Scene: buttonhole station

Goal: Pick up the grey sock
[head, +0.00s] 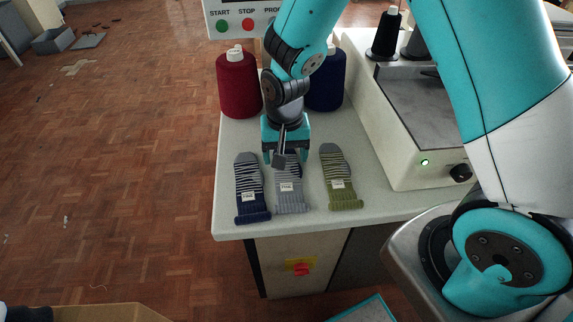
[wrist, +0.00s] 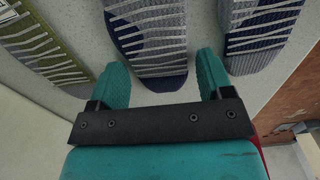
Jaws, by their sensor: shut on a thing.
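In the wrist view the grey sock (wrist: 152,38) reaches back between the two teal fingers of my gripper (wrist: 161,68). The gripper is shut on the sock, which still looks flat on the table.
A navy striped sock (head: 250,190) lies close on the left and an olive striped sock (head: 340,180) on the right. Behind stand a red thread cone (head: 238,85) and a blue one (head: 327,85). A machine (head: 420,130) stands at the right.

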